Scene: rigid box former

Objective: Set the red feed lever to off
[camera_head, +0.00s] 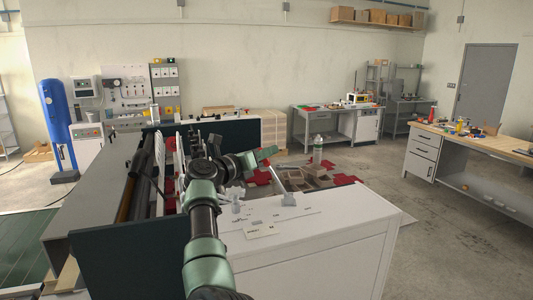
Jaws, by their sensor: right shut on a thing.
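My right arm reaches from the bottom of the view over the white cabinet top (315,225) of the machine. My right gripper (236,192) is small and partly hidden by its own wrist, low over the left part of that top. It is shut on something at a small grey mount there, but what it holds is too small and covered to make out. I cannot make out a red lever or its setting. A second grey fitting (289,199) stands to the right, with small labels nearby. My left gripper is not in view.
Behind the white top lie red pieces (345,179) and brown box parts (318,174), with a bottle (317,149) near them. Dark rollers and a grey panel (100,190) are to the left. A workbench (480,145) stands at the right, with open floor before it.

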